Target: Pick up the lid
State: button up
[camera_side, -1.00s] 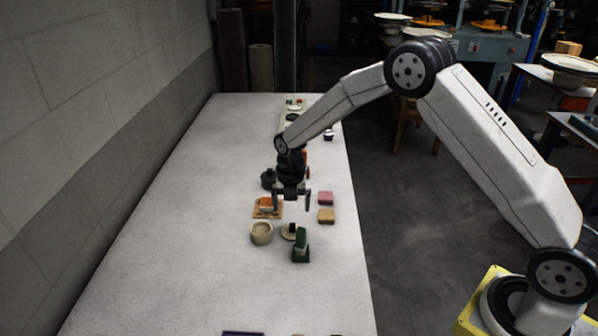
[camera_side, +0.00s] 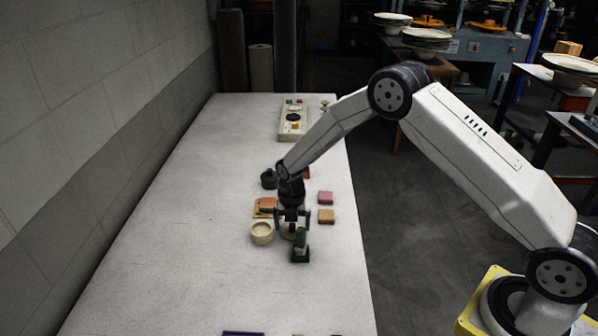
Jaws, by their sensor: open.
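The lid (camera_side: 287,235) is a small round beige disc lying on the white table, just right of a beige pot. In the earlier frame it shows a dark knob on top; now my gripper covers most of it. The beige pot (camera_side: 261,234) is round and open at the top. My gripper (camera_side: 292,224) points down with its fingers apart, low over the lid. I cannot tell whether the fingers are beside the knob or touching the lid. Nothing is visible between the fingers.
A dark green object (camera_side: 300,251) stands close in front of my gripper. An orange item (camera_side: 266,204) on a tan board is behind the pot. A pink block (camera_side: 326,197), a tan block (camera_side: 326,216) and a dark pot (camera_side: 269,180) are nearby. The table's left side is clear.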

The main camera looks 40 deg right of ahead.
jog(key=shift+f, duration=0.5)
jog(key=c, duration=0.9)
jog(key=shift+r, duration=0.15)
